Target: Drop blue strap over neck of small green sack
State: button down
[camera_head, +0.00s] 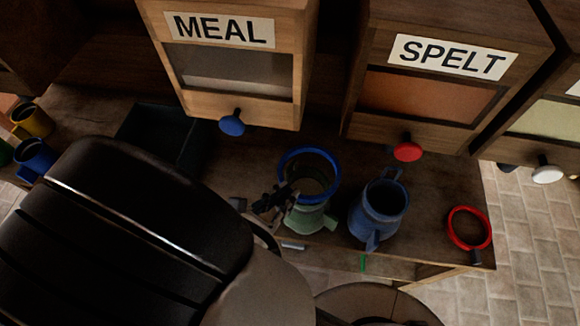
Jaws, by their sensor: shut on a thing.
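The blue strap (337,178) is a ring in the middle of the camera_head view. The small green sack (308,221) stands on the wooden bench below it, with its open neck showing through the ring. The ring appears larger than the neck and overlaps it in the picture. I cannot tell whether it hangs above the neck or is around it. My gripper (284,196) is shut on the strap's near left side, beside the green sack. My arm hides the bench to the left and front.
A blue sack (368,222) stands close right of the green one. A red strap (456,234) lies near the bench's right end. The MEAL bin (302,62) and SPELT bin (360,115), with knobs, overhang behind. A dark open box (193,155) and several cups are left.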

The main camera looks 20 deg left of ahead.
jog(key=shift+f, duration=0.15)
jog(key=shift+f+b, duration=5.1)
jog(key=shift+f, duration=1)
jog(key=c, duration=1.5)
grip_release()
jog(key=v, duration=0.7)
jog(key=shift+s+a, duration=0.1)
jog(key=shift+s, duration=0.15)
